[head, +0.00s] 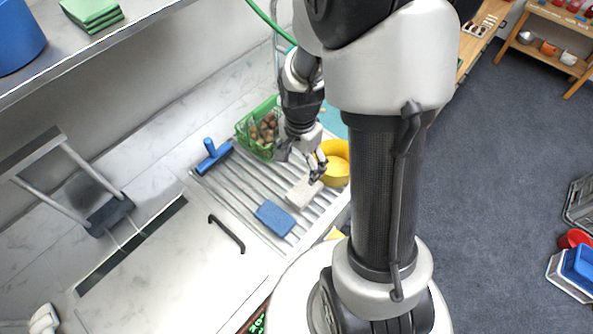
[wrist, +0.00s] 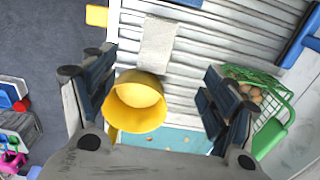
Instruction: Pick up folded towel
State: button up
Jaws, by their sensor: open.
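A light grey, flat rectangular piece (head: 302,192) that looks like a folded towel lies on the ribbed draining surface. It also shows in the wrist view (wrist: 157,45), near the top, above a yellow bowl. My gripper (head: 301,166) is over the draining surface, close to the grey piece, with its fingers apart and nothing between them that I can see as held. In the wrist view, my gripper (wrist: 155,98) has its fingers on either side of the yellow bowl (wrist: 136,102), and the grey piece lies beyond the fingertips. Whether a finger touches it, I cannot tell.
A blue flat block (head: 275,218) lies to the left of the grey piece. A green basket of chestnuts (head: 244,128) and a blue squeegee (head: 212,157) are at the back. The yellow bowl (head: 337,174) stands close on the right. Folded green cloths (head: 92,12) lie on the shelf.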

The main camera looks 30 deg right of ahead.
jog(key=b, duration=0.3)
send_over(301, 193)
jog(key=f, duration=1)
jog(key=shift+w+a+f, duration=0.1)
jog(key=shift+a+f, duration=0.1)
jog(key=shift+f, duration=0.05)
jog(key=f, duration=0.3)
jog(key=f+b, duration=0.1)
jog(key=f, duration=0.1)
jog(key=shift+d+f, duration=0.15)
jog(key=shift+d, duration=0.1)
jog(key=shift+c, duration=0.3)
jog(key=c, duration=1.2)
